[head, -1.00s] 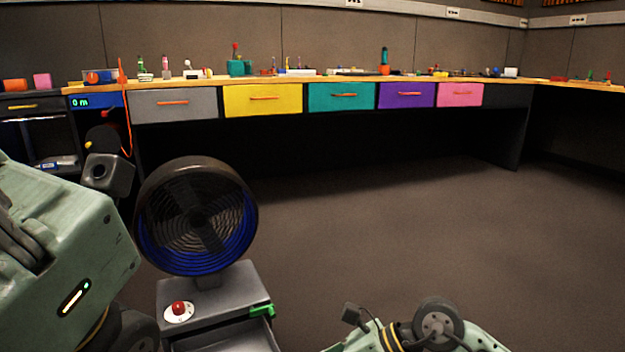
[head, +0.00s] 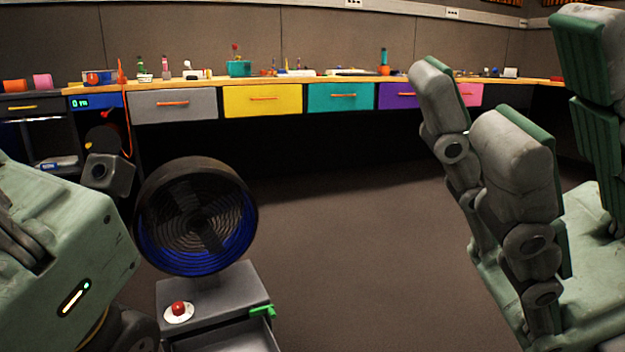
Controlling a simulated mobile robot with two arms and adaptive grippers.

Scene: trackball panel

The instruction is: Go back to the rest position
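My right gripper (head: 535,85) stands large at the right of the head view, its thick grey and green fingers pointing up. The fingers are spread wide apart with nothing between them, and it hides part of the purple and pink drawers. My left gripper (head: 65,260) is only partly in view at the left edge. Its pale green body with a small lit strip shows, but its fingertips are out of the picture, so its opening is hidden.
A black and blue fan (head: 197,217) stands before me, above a grey box with a red button (head: 178,308) and a green handle (head: 262,311). Behind is a long desk with coloured drawers, such as the yellow one (head: 262,100). The floor (head: 350,240) between is clear.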

